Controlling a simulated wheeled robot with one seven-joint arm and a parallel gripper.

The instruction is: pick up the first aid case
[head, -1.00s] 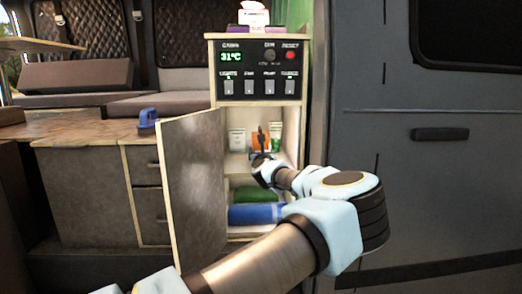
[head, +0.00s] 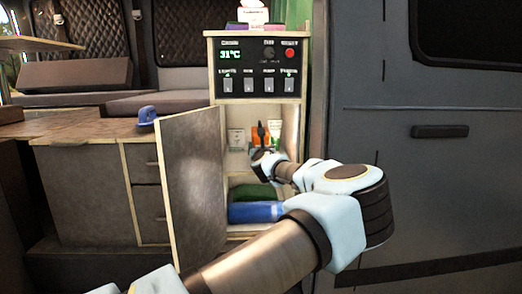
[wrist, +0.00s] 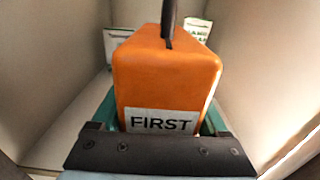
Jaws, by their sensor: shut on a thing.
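The first aid case (head: 256,137) is orange and sits in the upper compartment of the open cabinet, partly hidden behind my gripper (head: 262,154). In the wrist view the case (wrist: 165,75) fills the middle, upright, with a dark handle on top and a white label reading "FIRST". The teal fingers of my gripper (wrist: 160,115) are on both sides of the case, shut on it. Whether its base touches the shelf is hidden.
A white box (head: 237,139) stands left of the case and a white and green container (head: 275,131) behind right. A blue roll (head: 256,212) and a green item (head: 254,194) lie below. The cabinet door (head: 195,185) stands open at left; walls are close on both sides.

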